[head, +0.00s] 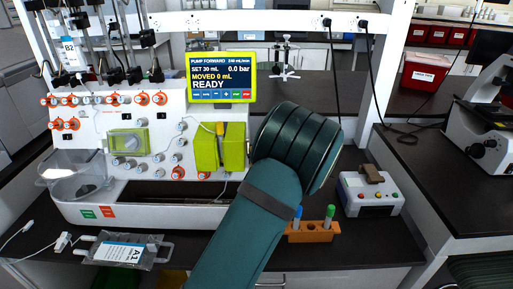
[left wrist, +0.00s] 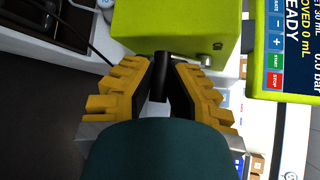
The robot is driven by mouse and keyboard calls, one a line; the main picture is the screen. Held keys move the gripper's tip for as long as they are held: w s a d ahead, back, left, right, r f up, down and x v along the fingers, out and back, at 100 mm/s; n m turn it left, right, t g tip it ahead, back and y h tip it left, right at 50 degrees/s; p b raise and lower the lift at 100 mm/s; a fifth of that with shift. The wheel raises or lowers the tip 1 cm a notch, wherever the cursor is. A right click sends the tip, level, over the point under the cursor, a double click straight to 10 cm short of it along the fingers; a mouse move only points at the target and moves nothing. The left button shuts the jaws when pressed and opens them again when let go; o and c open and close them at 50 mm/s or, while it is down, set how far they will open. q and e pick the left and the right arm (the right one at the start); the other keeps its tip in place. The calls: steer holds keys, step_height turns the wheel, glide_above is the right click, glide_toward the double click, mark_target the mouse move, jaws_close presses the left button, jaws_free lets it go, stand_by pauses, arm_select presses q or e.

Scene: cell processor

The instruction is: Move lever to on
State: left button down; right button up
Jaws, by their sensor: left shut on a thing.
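The cell processor (head: 85,165) is a white machine with knobs, orange-ringed ports and a lime-green pump block (head: 206,149). In the left wrist view the green block (left wrist: 175,25) fills the top, and a short black lever (left wrist: 161,92) sticks out of it. My left gripper (left wrist: 161,68) has its yellow ridged fingers closed around the lever, one on each side. In the head view my teal arm hides this gripper and the lever. The yellow-and-blue screen (head: 221,77) reads "PUMP FORWARD", "MOVED 0 mL" and "READY". My right gripper is not visible.
A clear bag (head: 124,251) lies at the front left of the dark bench. An orange rack (head: 313,232) with blue-capped and green-capped tubes and a white button box (head: 371,194) stand to the right. A white frame post (head: 390,65) rises behind the box.

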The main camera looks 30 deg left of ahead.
arm_select(q)
steer(key=shift+s+d+r+m+g+h+p, duration=0.15)
steer(key=shift+r+m+g+h+p, duration=0.75)
steer(key=shift+p, duration=1.55)
steer(key=shift+s+a+r+m+g+h+p, duration=0.15)
steer(key=shift+r+m+g+h+p, duration=0.7)
steer(key=shift+p, duration=1.65)
steer(key=shift+s+d+r+m+g+h+p, duration=0.2)
steer(key=shift+r+m+g+h+p, duration=0.65)
steer(key=shift+p, duration=1.6)
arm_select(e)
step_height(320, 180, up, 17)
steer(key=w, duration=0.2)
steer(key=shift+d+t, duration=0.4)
arm_select(q)
steer(key=shift+f+g, duration=0.3)
steer(key=shift+g, duration=0.2)
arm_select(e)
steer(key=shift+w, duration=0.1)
arm_select(q)
steer(key=c, duration=0.9)
jaws_free()
steer(key=shift+c, duration=0.2)
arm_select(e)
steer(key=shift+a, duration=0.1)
arm_select(q)
steer(key=shift+w, duration=0.1)
steer(key=v, duration=1.2)
steer(key=shift+a+r, duration=0.2)
